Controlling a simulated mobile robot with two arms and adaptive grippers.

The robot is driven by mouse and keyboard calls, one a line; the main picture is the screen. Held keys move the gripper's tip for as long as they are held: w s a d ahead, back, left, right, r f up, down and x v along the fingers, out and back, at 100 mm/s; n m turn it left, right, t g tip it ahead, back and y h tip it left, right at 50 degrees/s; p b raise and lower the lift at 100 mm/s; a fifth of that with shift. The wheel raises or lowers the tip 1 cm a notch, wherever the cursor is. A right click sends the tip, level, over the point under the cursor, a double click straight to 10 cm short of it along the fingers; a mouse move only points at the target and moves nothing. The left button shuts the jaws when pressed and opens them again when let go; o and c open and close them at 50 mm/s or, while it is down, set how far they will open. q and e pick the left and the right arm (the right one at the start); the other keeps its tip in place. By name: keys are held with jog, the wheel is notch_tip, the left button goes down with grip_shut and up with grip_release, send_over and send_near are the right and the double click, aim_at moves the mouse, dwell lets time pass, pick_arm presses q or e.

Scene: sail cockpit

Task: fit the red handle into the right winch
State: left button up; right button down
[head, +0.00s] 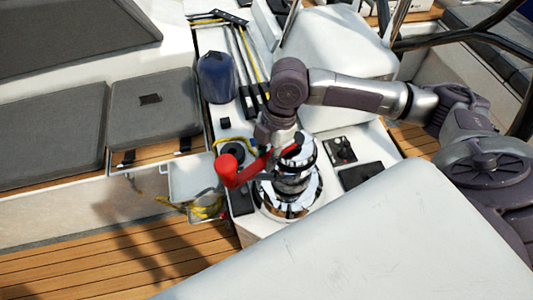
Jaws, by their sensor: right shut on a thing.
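The red handle (232,173) is in the middle of the head view, with its thick knob at the lower left and its arm running up to the right. My right gripper (277,143) is shut on the handle and holds it over the chrome winch (288,198). The handle's far end is close to the top of the winch. The gripper hides part of it, so I cannot tell whether it sits in the socket. My left gripper is not in view.
A blue bag (216,78) and ropes with black clutches (249,101) lie behind the winch. A black control panel (340,150) is to its right. A tray with yellow rope (205,207) is at the left. Grey cushions (155,105) and a white surface (380,245) border the area.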

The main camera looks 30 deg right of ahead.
jog(key=shift+f, duration=0.7)
dwell(0.6)
jog(key=shift+c, duration=1.9)
grip_release()
notch_tip(320, 180, up, 7)
jog(key=p, duration=0.8)
jog(key=shift+r, duration=0.1)
jog(key=shift+r+p, duration=0.7)
jog(key=shift+r, duration=0.25)
jog(key=shift+f, duration=0.1)
